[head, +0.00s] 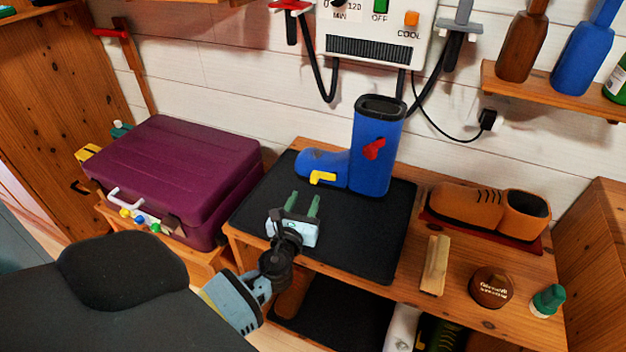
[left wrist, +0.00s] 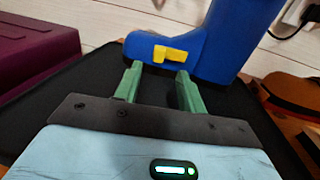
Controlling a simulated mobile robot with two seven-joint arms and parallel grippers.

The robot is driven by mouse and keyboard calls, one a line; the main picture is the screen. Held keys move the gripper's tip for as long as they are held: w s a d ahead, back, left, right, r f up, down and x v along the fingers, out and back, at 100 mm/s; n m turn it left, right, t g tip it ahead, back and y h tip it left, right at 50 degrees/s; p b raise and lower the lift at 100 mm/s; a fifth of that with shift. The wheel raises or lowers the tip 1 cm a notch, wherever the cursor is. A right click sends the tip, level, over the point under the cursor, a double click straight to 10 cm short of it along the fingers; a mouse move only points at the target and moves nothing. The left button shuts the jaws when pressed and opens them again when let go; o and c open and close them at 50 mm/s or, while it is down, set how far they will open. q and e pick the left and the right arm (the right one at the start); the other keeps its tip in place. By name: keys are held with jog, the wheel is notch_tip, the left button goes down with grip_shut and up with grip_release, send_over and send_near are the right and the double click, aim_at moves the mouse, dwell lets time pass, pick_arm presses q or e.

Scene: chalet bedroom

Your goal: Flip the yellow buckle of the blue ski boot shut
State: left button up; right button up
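The blue ski boot (head: 372,150) stands upright on the black mat (head: 370,235), its toe to the left. Its yellow buckle (head: 322,178) is on the near side of the foot, and a red buckle (head: 374,148) is on the shaft. My left gripper (head: 303,200) is in front of the boot with its two green fingers apart and nothing between them. In the left wrist view the yellow buckle (left wrist: 170,55) shows just beyond the fingertips (left wrist: 158,75), apart from them as far as I can tell. My right gripper is not in view.
A purple case (head: 175,170) stands on the left. To the right are a brown shoe (head: 480,208) on a red mat, a wooden brush (head: 434,265), a brown tin (head: 491,287) and a green-capped bottle (head: 547,300). A dryer unit (head: 380,30) hangs above the boot.

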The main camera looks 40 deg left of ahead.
aim_at(313, 179)
pick_arm(q)
jog(key=b+x, duration=0.1)
jog(key=x, duration=0.6)
jog(key=shift+w+a, duration=0.1)
jog(key=shift+w, duration=0.25)
grip_shut()
